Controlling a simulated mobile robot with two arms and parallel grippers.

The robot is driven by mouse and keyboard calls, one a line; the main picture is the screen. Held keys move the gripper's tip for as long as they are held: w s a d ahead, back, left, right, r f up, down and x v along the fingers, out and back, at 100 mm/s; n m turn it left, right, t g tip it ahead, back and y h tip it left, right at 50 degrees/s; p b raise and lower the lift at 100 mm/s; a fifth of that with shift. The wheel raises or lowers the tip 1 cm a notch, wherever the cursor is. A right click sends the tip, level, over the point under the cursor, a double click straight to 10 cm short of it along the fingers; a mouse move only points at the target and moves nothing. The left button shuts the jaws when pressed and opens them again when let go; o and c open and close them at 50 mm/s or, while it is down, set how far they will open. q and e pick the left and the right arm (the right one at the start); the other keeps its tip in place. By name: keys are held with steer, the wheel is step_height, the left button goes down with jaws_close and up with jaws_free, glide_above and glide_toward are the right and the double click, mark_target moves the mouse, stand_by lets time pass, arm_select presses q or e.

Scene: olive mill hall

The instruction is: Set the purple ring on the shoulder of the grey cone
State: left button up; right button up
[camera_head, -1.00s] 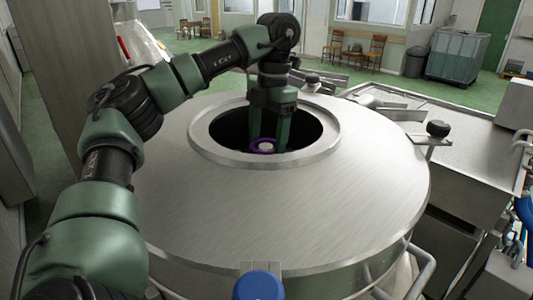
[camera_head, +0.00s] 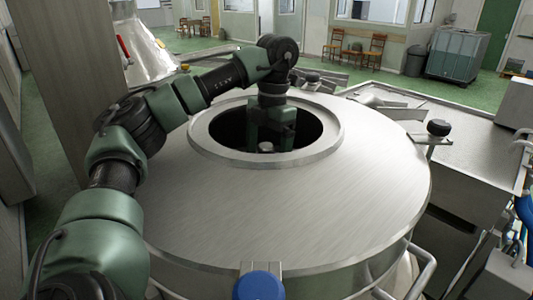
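My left arm reaches in from the left and bends down through the round opening of the large steel vessel (camera_head: 345,205). My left gripper (camera_head: 267,139) is inside this opening, in shadow, and its fingertips are low and hard to make out. The purple ring is not visible now; the gripper and the dark of the opening may hide it. A small pale patch shows low between the fingers, too dim to name. I cannot make out the grey cone inside the opening. My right gripper is out of view.
A raised steel rim (camera_head: 322,152) surrounds the opening, close around my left arm. A black knob (camera_head: 438,128) stands on the right, and a blue knob (camera_head: 258,286) at the front edge. The vessel's domed top is otherwise clear.

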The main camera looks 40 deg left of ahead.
arm_select(q)
steer(key=shift+r, duration=0.2)
steer(key=r, duration=0.4)
steer(key=w+r, duration=0.1)
steer(key=r, duration=0.6)
steer(key=shift+w+d+r, duration=0.1)
steer(key=shift+w+r, duration=0.1)
steer(key=shift+r, duration=0.2)
